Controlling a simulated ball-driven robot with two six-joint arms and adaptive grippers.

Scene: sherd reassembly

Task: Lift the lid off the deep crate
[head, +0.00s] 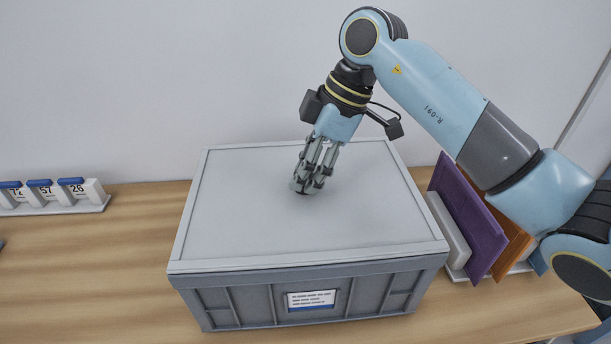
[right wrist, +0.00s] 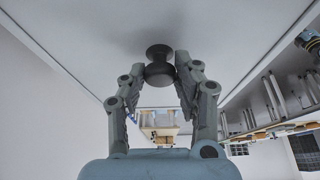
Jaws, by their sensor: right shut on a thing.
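The deep crate (head: 247,303) is a grey box with a white label on its front, standing on the wooden table. Its flat light-grey lid (head: 240,205) lies over the top, and its edge meets the crate's rim along the front. My right gripper (head: 303,189) is at the middle of the lid, pointing down. In the right wrist view its two fingers are closed around a dark round knob (right wrist: 159,70) on the lid (right wrist: 100,35). The knob is mostly hidden by the fingers in the head view. My left gripper is not in view.
A rack with numbered white cards (head: 50,195) stands on the table (head: 90,275) at the left. Purple (head: 465,220) and orange (head: 513,250) panels stand upright in a holder close to the crate's right side. A plain wall is behind. The table left of the crate is mostly clear.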

